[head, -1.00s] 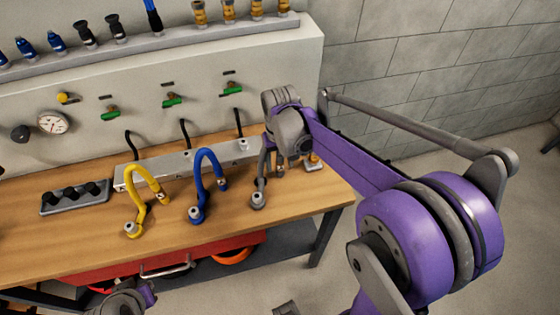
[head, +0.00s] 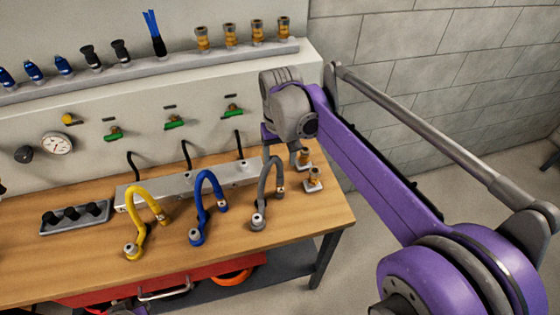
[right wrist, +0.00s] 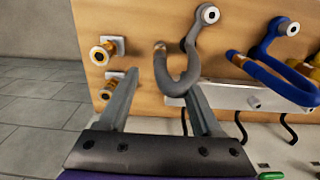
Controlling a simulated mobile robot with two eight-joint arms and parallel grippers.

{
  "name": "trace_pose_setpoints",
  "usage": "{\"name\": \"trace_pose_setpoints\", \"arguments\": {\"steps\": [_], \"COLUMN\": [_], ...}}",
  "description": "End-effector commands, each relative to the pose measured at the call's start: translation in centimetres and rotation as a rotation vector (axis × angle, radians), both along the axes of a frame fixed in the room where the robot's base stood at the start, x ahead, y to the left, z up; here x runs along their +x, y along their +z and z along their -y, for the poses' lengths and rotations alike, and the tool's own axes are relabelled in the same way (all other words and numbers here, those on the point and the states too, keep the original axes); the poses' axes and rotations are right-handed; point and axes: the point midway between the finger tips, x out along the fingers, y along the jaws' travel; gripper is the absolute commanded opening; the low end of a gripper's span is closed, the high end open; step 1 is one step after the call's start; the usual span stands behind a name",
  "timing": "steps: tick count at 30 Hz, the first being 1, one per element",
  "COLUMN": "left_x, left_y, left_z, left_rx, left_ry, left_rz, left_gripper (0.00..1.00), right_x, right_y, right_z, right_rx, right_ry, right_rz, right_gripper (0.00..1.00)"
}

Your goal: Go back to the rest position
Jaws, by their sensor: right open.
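My right gripper (head: 270,135) is raised over the right end of the workbench (head: 90,250), mostly hidden behind its own wrist in the head view. In the right wrist view its two fingers (right wrist: 161,82) are apart with nothing held between them. The grey hose (head: 270,188) stands curved on the bench below it; it also shows beyond the fingers in the right wrist view (right wrist: 188,68). My left gripper cannot be made out; only a sliver of my left side shows at the bottom edge.
Two brass fittings (head: 313,180) stand at the bench's right end. A shelf (head: 180,62) holds brushes and fittings. Open floor lies right of the bench.

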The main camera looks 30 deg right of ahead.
Motion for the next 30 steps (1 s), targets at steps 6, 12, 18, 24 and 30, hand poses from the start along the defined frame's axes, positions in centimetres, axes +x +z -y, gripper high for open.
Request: {"name": "trace_pose_setpoints", "arguments": {"steps": [6, 12, 18, 24, 30], "left_x": [0.0, 0.0, 0.0, 0.0, 0.0], "left_y": [0.0, 0.0, 0.0, 0.0, 0.0], "left_z": [0.0, 0.0, 0.0, 0.0, 0.0], "left_rx": [0.0, 0.0, 0.0, 0.0, 0.0], "left_ry": [0.0, 0.0, 0.0, 0.0, 0.0], "left_rz": [0.0, 0.0, 0.0, 0.0, 0.0], "left_gripper": [0.0, 0.0, 0.0, 0.0, 0.0], "right_x": [0.0, -0.4, -4.4, -10.1, -14.0], "right_y": [0.0, -0.1, -1.5, -4.9, -8.2], "right_z": [0.0, -0.3, -2.4, -5.0, -6.4], "right_rx": [0.0, -0.002, -0.019, -0.041, -0.052], "right_ry": [0.0, 0.006, 0.066, 0.153, 0.213], "right_rz": [0.0, 0.011, 0.125, 0.302, 0.433], "right_gripper": [0.66, 0.66, 0.66, 0.66, 0.66]}}
